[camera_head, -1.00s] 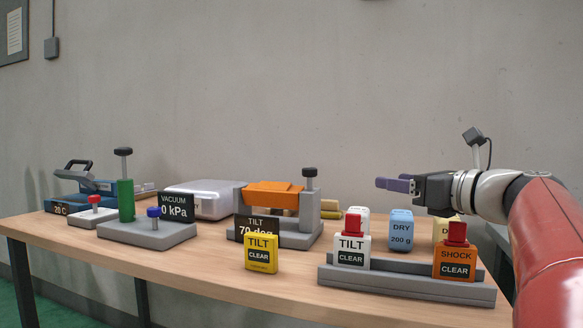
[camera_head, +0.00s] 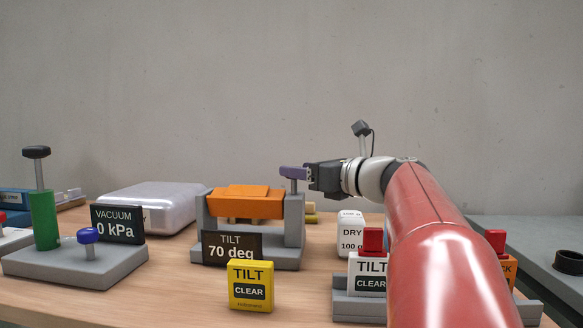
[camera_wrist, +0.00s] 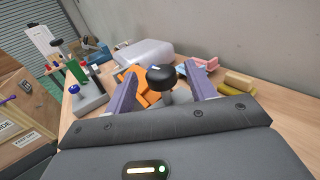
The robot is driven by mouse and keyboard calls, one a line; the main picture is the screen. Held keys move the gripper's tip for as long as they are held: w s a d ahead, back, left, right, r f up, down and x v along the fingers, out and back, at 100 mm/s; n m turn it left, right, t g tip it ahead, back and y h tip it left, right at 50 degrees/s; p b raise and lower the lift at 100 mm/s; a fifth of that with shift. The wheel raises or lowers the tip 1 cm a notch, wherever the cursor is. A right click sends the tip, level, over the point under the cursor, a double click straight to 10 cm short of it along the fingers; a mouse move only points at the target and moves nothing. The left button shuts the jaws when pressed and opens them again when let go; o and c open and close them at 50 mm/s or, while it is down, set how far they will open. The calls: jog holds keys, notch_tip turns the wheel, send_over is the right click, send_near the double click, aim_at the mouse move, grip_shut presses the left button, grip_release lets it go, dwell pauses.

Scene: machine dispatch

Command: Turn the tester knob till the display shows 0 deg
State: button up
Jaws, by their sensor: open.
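The tilt tester (camera_head: 272,256) is a grey frame holding an orange block (camera_head: 246,203). Its black display (camera_head: 216,247) reads "TILT 70 deg". The tester's dark round knob (camera_wrist: 161,76) stands on a grey post in the wrist view, between my open fingers and beyond them. In the head view my gripper (camera_head: 294,173) is at the top of the tester's right post, and its purple fingertip hides the knob. My gripper is empty. I cannot tell whether a finger touches the knob.
A yellow TILT CLEAR tag block (camera_head: 250,286) stands in front of the tester. The vacuum tester (camera_head: 75,268), showing 0 kPa, and a silver case (camera_head: 155,205) are to the left. A DRY block (camera_head: 351,233) and a rack with a white TILT block (camera_head: 367,275) are to the right.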

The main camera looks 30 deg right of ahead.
jog(key=shift+x, duration=1.35)
jog(key=c, duration=0.9)
jog(key=shift+c, duration=0.2)
jog(key=shift+h, duration=0.3)
